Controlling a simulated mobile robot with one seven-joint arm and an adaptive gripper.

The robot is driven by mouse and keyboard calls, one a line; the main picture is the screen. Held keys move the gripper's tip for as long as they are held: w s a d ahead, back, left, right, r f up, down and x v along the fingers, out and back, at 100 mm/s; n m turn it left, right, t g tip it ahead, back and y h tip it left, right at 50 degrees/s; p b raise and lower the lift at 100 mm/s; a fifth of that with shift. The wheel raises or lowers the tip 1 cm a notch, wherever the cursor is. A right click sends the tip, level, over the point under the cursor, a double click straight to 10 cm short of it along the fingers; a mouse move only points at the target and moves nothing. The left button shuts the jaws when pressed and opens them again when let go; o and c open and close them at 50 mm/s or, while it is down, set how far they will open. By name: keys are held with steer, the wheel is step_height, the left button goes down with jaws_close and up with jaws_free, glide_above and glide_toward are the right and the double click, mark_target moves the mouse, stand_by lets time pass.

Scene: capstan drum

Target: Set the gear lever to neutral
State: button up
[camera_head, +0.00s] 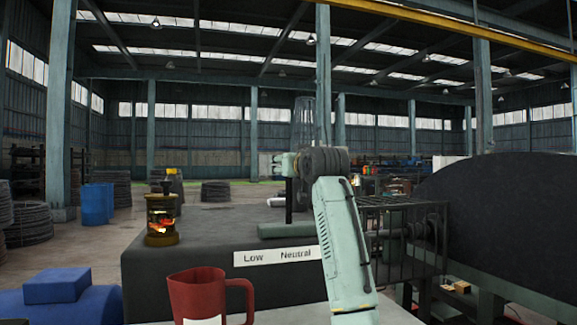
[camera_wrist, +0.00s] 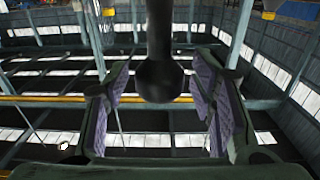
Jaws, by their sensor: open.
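A dark lever with a rounded knob (camera_wrist: 160,80) comes in from the top of the upside-down wrist view. It lies between the two purple-padded fingers of my gripper (camera_wrist: 160,88). My gripper is open, with a visible gap on both sides of the knob. In the head view a white label (camera_head: 275,256) on the dark housing reads "Low" and "Neutral". My arm covers the label's right end and my fingers are not clear there.
A brass lantern (camera_head: 161,220) stands on the left of the dark housing (camera_head: 190,270). A red mug (camera_head: 197,294) stands in front. A wire cage (camera_head: 410,235) and a large dark drum (camera_head: 500,220) are on the right.

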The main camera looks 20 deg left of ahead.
steer(key=v, duration=1.2)
stand_by(0.3)
